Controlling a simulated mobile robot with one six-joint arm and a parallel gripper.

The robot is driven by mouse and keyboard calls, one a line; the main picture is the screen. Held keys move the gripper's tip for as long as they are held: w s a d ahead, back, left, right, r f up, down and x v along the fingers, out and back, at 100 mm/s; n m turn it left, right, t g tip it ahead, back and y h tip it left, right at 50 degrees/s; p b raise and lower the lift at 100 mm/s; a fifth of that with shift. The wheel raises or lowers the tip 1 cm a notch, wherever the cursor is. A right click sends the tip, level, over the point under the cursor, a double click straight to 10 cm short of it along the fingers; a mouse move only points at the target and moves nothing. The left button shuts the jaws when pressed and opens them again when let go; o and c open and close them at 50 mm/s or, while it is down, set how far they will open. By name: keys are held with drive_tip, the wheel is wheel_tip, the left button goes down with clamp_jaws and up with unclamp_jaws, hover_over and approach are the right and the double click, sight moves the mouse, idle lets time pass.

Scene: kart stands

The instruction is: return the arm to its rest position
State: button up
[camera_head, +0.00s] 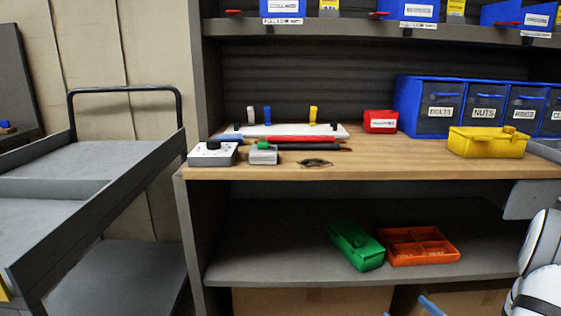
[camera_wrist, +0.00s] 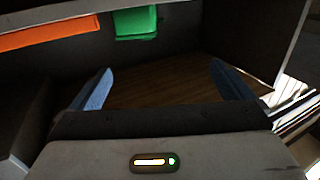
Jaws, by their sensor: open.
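My gripper (camera_wrist: 163,85) shows in the wrist view with its two blue fingers spread wide apart and nothing between them. In the head view only the blue fingertips (camera_head: 409,309) show at the bottom edge, in front of and below the lower shelf. Part of my white arm (camera_head: 538,262) shows at the right edge of the head view; the rest of it is out of view. The fingers are apart from the green box (camera_head: 357,246) and the orange divided tray (camera_head: 420,246) on the lower shelf. The green box also shows in the wrist view (camera_wrist: 135,23).
The lower shelf (camera_head: 270,250) is bare on its left. The wooden worktop (camera_head: 400,160) above holds a yellow box (camera_head: 487,142), a small red bin (camera_head: 380,122), blue-framed drawers (camera_head: 440,105) and a white control box (camera_head: 213,153). A grey cart (camera_head: 90,200) stands left. Cardboard boxes (camera_head: 300,300) sit below the shelf.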

wheel_tip(320, 180, up, 24)
drive_tip(key=w+a+m+g+h+p, duration=0.2)
drive_tip(key=g+h+p, duration=0.5)
drive_tip(key=p, duration=1.1)
drive_tip(key=s+a+r+m+g+p, duration=0.1)
drive_tip(key=s+a+r+g+p, duration=0.2)
drive_tip(key=s+a+r+p, duration=0.4)
drive_tip(key=s+a+r+m+g+p, duration=0.1)
drive_tip(key=s+a+r+g+p, duration=0.3)
drive_tip(key=s+a+r+p, duration=0.4)
drive_tip(key=s+r+p, duration=0.1)
drive_tip(key=s+r, duration=0.3)
drive_tip(key=r, duration=0.4)
drive_tip(key=shift+s, duration=0.35)
